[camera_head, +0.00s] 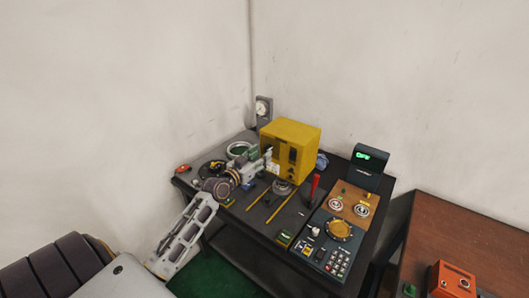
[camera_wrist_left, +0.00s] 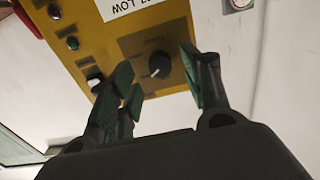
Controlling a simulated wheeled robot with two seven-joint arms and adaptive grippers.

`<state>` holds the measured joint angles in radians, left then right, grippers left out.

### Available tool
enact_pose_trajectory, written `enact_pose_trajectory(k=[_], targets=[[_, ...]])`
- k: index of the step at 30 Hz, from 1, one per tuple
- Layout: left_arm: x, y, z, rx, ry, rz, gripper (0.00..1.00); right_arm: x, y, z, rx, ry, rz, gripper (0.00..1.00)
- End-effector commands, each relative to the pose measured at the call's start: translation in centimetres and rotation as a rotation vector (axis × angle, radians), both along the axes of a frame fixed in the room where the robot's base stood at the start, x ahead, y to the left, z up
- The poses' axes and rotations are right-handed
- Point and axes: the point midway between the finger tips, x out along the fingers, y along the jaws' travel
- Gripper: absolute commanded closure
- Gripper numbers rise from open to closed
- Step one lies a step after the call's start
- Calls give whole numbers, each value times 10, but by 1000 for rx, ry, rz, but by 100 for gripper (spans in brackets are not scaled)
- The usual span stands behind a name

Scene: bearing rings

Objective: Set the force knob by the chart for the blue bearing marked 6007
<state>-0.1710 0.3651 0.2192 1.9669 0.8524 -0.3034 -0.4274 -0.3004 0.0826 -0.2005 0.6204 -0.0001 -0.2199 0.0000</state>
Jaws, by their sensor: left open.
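The yellow machine box (camera_head: 290,145) stands at the back of the dark bench. In the left wrist view its panel carries a black force knob (camera_wrist_left: 159,65) with a pale pointer line, on a dark printed patch. In the head view the left gripper (camera_head: 266,160) is at the box's left face. No 6007 marking is legible. My right gripper is out of view.
A grey ring (camera_head: 283,187) lies between yellow rails in front of the box. A red-handled lever (camera_head: 313,188), a control panel (camera_head: 337,229) and a green-lit display (camera_head: 370,158) are to the right. A pale ring (camera_head: 237,149) lies behind my left arm. A brown table (camera_head: 480,240) stands at right.

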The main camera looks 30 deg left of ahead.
Motion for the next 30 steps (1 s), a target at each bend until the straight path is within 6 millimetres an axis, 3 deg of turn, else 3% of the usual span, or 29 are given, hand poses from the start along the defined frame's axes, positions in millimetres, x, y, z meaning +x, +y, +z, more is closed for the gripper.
enact_pose_trajectory(k=[12, 25, 30], targets=[[27, -2, 0, -1, 1, 0, 51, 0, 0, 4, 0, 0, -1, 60], [30, -3, 0, 0, 1, -1, 51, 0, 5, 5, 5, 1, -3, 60], [30, -3, 0, 0, 1, 0, 70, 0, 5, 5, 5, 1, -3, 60]])
